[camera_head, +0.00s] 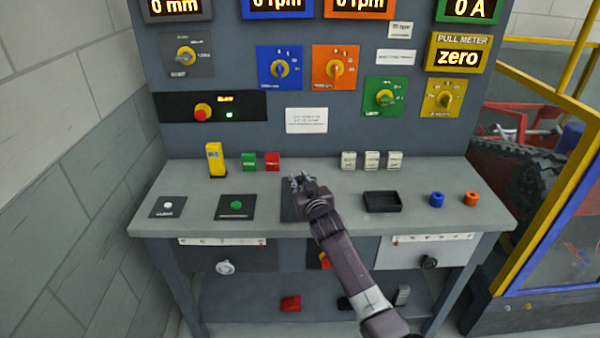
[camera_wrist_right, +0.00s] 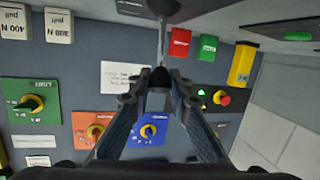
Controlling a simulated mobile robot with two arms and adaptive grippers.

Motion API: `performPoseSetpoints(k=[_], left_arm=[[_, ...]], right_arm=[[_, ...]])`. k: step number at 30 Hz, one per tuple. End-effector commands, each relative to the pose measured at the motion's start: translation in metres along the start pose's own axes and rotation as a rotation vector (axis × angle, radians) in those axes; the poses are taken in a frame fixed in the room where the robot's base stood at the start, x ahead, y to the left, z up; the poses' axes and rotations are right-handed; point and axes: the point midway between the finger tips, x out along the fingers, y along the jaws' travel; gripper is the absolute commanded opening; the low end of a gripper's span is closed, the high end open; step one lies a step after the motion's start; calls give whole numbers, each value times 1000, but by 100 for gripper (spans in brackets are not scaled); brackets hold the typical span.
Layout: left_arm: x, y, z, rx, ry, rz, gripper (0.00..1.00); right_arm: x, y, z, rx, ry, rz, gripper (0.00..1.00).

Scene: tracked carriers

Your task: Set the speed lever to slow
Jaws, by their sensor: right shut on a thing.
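My right gripper (camera_head: 303,183) reaches over the middle of the grey bench, above a dark plate (camera_head: 287,212) that it partly covers. In the right wrist view its fingers (camera_wrist_right: 160,80) are closed around the dark end of a thin grey lever (camera_wrist_right: 162,40). In the head view the gripper hides the lever, and no slow or fast marking can be read. My left gripper is not in view.
A yellow block (camera_head: 215,160), a green block (camera_head: 248,162) and a red block (camera_head: 272,162) stand at the back left. White weights (camera_head: 372,160) stand at the back right. A black tray (camera_head: 382,203) lies right of my gripper. A green button (camera_head: 236,205) is left.

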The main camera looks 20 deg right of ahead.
Motion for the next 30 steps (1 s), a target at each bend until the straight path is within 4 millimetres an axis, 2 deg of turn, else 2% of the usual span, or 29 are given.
performPoseSetpoints(k=[1, 2, 6, 15, 16, 20, 30], left_arm=[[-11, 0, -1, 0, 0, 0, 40], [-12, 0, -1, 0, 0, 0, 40], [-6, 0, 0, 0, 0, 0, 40], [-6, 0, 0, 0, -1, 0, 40], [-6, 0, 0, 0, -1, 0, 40], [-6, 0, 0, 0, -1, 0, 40], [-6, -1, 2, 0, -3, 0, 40]], right_arm=[[2, 2, -8, 3, -16, -1, 0], [3, 2, -8, 4, -23, -2, 0], [13, 5, -7, 7, -30, -3, 0], [13, 6, -10, 4, -26, -2, 0], [13, 6, -10, 4, -25, -2, 20], [13, 5, -9, 5, -27, -3, 34], [12, 4, -7, 7, -30, -4, 36]])
